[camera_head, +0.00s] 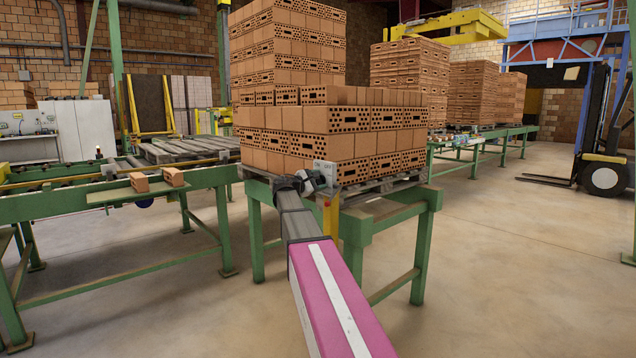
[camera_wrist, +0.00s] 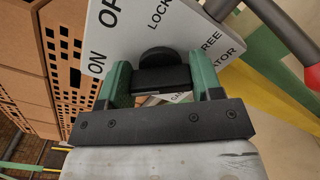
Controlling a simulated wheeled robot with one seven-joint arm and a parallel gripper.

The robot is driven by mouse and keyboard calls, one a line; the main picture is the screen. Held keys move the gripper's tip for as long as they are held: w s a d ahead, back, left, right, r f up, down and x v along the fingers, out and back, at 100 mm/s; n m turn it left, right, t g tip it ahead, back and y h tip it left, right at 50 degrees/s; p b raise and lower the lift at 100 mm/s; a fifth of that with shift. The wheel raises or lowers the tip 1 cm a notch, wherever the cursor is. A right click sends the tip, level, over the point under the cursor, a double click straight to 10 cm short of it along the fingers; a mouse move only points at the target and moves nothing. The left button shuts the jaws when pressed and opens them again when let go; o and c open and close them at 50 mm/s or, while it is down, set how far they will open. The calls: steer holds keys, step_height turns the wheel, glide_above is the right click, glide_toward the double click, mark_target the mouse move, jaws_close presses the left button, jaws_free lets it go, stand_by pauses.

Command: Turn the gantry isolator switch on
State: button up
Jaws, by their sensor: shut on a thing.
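The isolator's pale grey plate (camera_wrist: 125,25) fills the upper middle of the wrist view, tilted, with "ON" at its left and partly cut-off words such as "LOCK" and "FREE". A black switch handle (camera_wrist: 158,57) sits at the plate between my gripper's (camera_wrist: 161,82) two green fingers, which are shut on it. Which mark the handle points to cannot be told. In the head view the plate (camera_head: 326,172) is small, on a yellow post (camera_head: 331,218) in front of the brick pallet. My gripper (camera_head: 312,180) is at the plate's left side there, its fingers too small to make out.
Stacked bricks (camera_head: 335,130) stand on a pallet close behind the plate. A green conveyor frame (camera_head: 390,222) is below, and another (camera_head: 110,195) with two loose bricks lies left. A grey bar with a red end (camera_wrist: 312,76) is near my gripper's right.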

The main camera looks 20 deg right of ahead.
steer(key=o, duration=0.9)
steer(key=v, duration=1.1)
